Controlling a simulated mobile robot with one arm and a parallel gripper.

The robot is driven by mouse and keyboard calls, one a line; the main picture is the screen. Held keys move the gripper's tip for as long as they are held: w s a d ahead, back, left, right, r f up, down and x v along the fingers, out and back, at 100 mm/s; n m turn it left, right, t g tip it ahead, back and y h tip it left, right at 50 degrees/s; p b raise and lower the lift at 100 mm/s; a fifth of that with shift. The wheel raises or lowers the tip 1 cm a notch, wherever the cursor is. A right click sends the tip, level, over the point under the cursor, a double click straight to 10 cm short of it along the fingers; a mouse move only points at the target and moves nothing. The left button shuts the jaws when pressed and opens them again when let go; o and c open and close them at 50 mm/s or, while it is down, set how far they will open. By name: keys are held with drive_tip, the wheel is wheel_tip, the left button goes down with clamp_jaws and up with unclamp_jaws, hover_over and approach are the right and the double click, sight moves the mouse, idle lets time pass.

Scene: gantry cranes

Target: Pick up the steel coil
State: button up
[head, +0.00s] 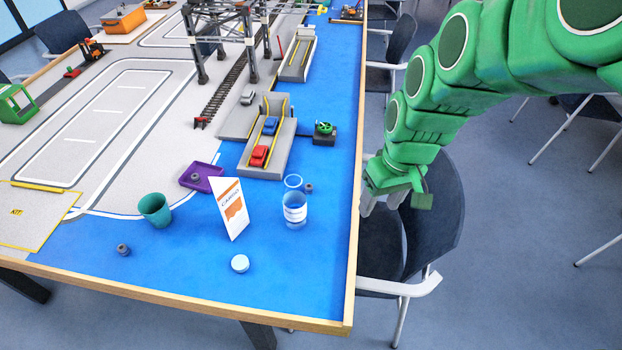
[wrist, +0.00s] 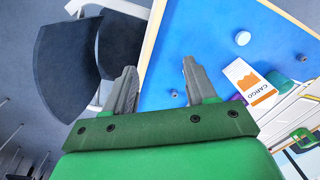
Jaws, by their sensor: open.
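Several small dark grey spools look like steel coils. Another coil (head: 123,249) sits at the front left of the blue area, also seen in the wrist view (wrist: 301,57). A third coil (head: 195,178) is in the purple tray (head: 214,183). I cannot tell which one is meant. My gripper (head: 383,203) is open and empty, outside the table's right edge, apart from every coil.
A CARGO card (head: 233,212), teal cup (head: 155,211) and white disc (head: 240,263) are nearby. The wooden rim (head: 352,250) edges the table; a chair (head: 440,215) stands below my gripper.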

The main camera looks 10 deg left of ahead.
drive_tip(key=w+a+f+n+t+y, duration=0.1)
drive_tip(key=w+a+f+n, duration=0.1)
drive_tip(key=w+a+f, duration=0.3)
drive_tip(key=w+a+f+n, duration=0.1)
drive_tip(key=w+a+f, duration=0.15)
drive_tip(key=w, duration=0.45)
drive_tip(key=n+t+y, duration=0.1)
drive_tip(key=n, duration=0.2)
approach(309, 186)
drive_tip(key=f, duration=0.2)
drive_tip(key=shift+a+x, duration=0.1)
drive_tip(key=shift+x, duration=1.75)
drive_tip(key=shift+a+x, duration=0.15)
drive_tip(key=shift+x, duration=1.65)
drive_tip(key=shift+w+r, duration=0.1)
drive_tip(key=shift+y, duration=0.3)
clamp_jaws()
